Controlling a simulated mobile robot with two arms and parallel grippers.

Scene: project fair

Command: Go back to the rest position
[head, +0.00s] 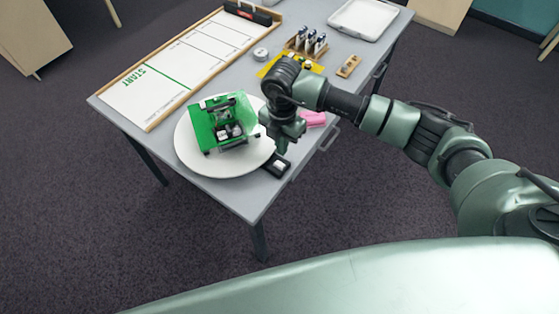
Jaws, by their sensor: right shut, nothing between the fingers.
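My right gripper (281,145) points down over the right edge of a round white board (200,164). It is shut and empty. A green model (227,120) with a see-through green part and black and white pieces sits on the round board, just left of the gripper. Whether the gripper touches the model cannot be told from this angle. My left gripper is not in view.
The grey table (255,204) also bears a white START track board (155,95), a pink item (314,119), a small black item (277,166), a wooden holder (307,45) with several bottles and a white tray (363,18). Dark carpet surrounds the table.

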